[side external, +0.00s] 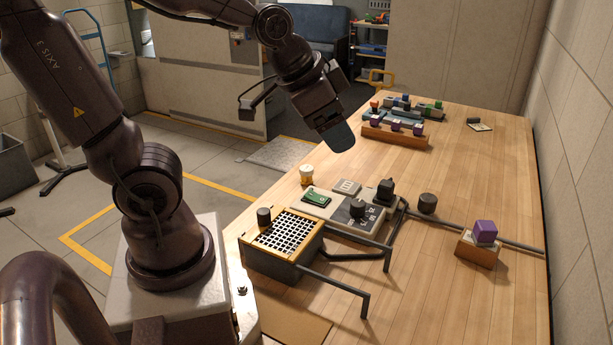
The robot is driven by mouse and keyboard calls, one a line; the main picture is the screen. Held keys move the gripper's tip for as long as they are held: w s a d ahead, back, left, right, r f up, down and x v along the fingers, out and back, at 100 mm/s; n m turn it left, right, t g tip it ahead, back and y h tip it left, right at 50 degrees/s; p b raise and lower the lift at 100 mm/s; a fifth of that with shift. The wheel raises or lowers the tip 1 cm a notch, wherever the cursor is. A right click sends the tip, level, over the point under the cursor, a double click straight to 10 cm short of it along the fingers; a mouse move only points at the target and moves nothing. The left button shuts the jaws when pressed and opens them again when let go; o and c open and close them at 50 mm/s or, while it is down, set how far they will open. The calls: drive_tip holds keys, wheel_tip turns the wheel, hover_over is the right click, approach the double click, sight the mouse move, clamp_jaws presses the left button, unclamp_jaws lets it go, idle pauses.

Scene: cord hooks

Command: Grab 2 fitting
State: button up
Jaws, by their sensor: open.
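My gripper (336,136) hangs in the air above the far left side of the wooden table, open and apart from everything. Its fingers are seen nearly edge-on, and no held object shows. I cannot tell which piece is the 2 fitting. A grey panel (335,212) carries a green piece (316,197), a black knob (357,208) and a taller black fitting (385,191); its small markings are hard to read. A purple cube (485,231) sits on a wooden block (478,252) at right. Racks at the back hold several coloured pieces, including a wooden rack (396,138).
A grid-topped box (283,250) with a black cylinder (264,216) stands at the near left. Dark bent rods (335,283) project rightward. A cream cylinder (306,174) and a dark cylinder (428,203) stand nearby. A wall (575,150) borders the right.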

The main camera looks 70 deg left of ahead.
drive_tip(key=w+a+f+m+y, duration=0.2)
drive_tip(key=w+a+f+m, duration=0.1)
drive_tip(key=w+a+f, duration=0.45)
drive_tip(key=m+t+y, duration=0.4)
drive_tip(key=m+y, duration=0.1)
drive_tip(key=m, duration=1.9)
approach(306, 168)
drive_tip(key=shift+w+a+f+y, duration=0.15)
drive_tip(key=shift+w+a+f, duration=0.2)
drive_tip(key=shift+w+a, duration=0.2)
drive_tip(key=shift+w+a+f+y, duration=0.15)
drive_tip(key=shift+w+a+f, duration=0.2)
drive_tip(key=shift+w+a, duration=0.2)
drive_tip(key=shift+d+x, duration=0.15)
drive_tip(key=shift+x, duration=1.2)
drive_tip(key=shift+d+x, duration=0.15)
drive_tip(key=shift+x, duration=1.2)
drive_tip(key=shift+w+f, duration=0.15)
drive_tip(key=shift+c, duration=0.2)
drive_tip(key=c, duration=1)
